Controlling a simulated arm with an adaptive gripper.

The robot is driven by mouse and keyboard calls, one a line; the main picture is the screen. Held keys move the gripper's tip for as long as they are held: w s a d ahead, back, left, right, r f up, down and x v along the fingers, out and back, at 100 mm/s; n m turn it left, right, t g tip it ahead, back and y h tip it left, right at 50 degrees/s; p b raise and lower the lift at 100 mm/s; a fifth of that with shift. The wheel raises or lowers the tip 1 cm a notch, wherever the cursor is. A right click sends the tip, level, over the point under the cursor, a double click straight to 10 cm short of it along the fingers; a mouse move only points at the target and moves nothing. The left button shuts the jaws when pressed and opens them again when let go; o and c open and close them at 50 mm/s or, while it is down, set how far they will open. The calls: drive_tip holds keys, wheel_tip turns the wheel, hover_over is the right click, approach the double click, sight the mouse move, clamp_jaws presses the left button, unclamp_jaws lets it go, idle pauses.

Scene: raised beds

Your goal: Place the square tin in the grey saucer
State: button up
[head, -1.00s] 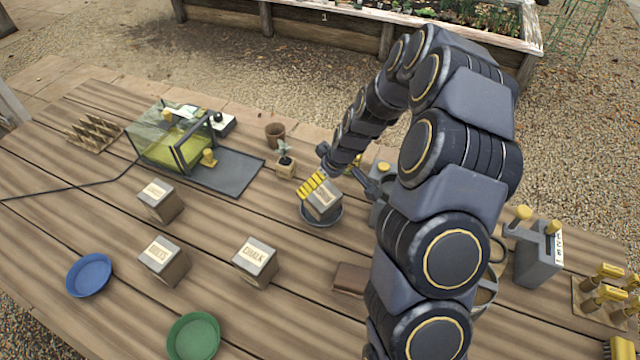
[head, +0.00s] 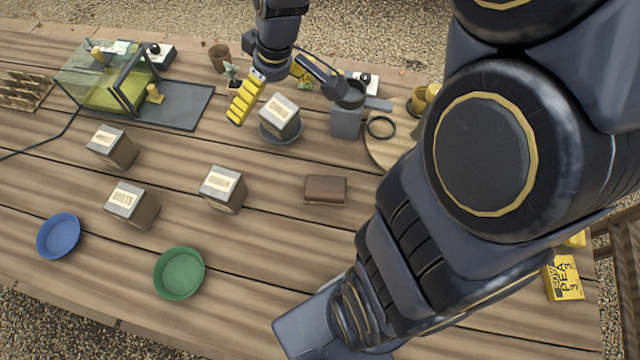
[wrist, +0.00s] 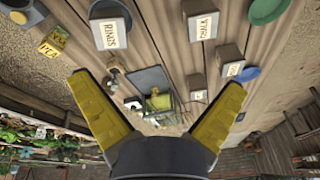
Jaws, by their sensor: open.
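The square tin (head: 280,116), pale on top with a dark-lettered label, stands upright in the grey saucer (head: 278,140). The saucer's rim shows around its base. In the wrist view the tin (wrist: 110,27), its label reading like RINGS, is at the upper left, with part of the saucer (wrist: 106,7) behind it. My gripper (head: 273,84) is open and empty, its yellow fingers apart, just behind and above the tin in the head view. The wrist view shows both fingers (wrist: 158,92) spread, with nothing between them and the tin beyond the left finger.
Several similar tins, including one labelled BOLTS (head: 132,204), stand at left. A blue saucer (head: 58,237) and a green saucer (head: 179,274) lie at the front. A brown block (head: 325,190) lies right of the tins. A glass case (head: 105,85) and small plant (head: 233,80) stand behind.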

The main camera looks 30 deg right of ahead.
drive_tip(key=s+a+r+m+g+h, duration=0.1)
drive_tip(key=s+r+m+g, duration=0.1)
drive_tip(key=s, duration=0.8)
drive_tip(key=s+a+r+m+g, duration=0.1)
drive_tip(key=s+a+r+m, duration=0.1)
drive_tip(key=s, duration=0.9)
drive_tip(key=shift+s+a+r+g+h, duration=0.15)
drive_tip(key=shift+a+r+g+h, duration=0.2)
drive_tip(key=shift+r, duration=0.35)
